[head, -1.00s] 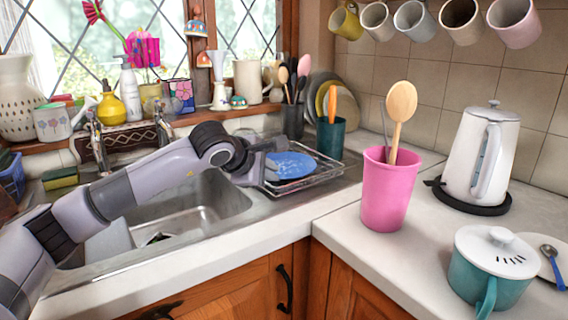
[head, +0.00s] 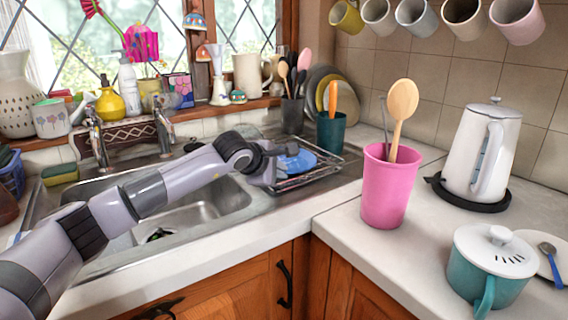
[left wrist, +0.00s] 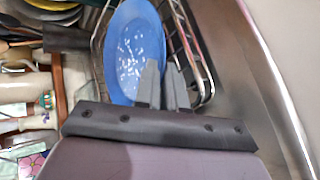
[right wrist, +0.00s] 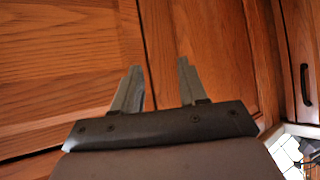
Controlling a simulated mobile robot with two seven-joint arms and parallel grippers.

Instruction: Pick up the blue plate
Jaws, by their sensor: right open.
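The blue plate (head: 298,160) is at the wire dish rack beside the sink, partly hidden behind my left gripper (head: 274,163). In the left wrist view the plate (left wrist: 128,60) shows its face with pale specks, and its rim runs between the fingertips. My left gripper (left wrist: 161,68) has its fingers close together, shut on that rim. The plate still lies within the rack's outline; I cannot tell whether it touches the wires. My right gripper (right wrist: 157,75) is open and empty in front of the wooden cabinet doors.
The dish rack (head: 318,179) stands on the drainer. A teal utensil cup (head: 330,138) and grey plates (head: 318,82) stand behind it.

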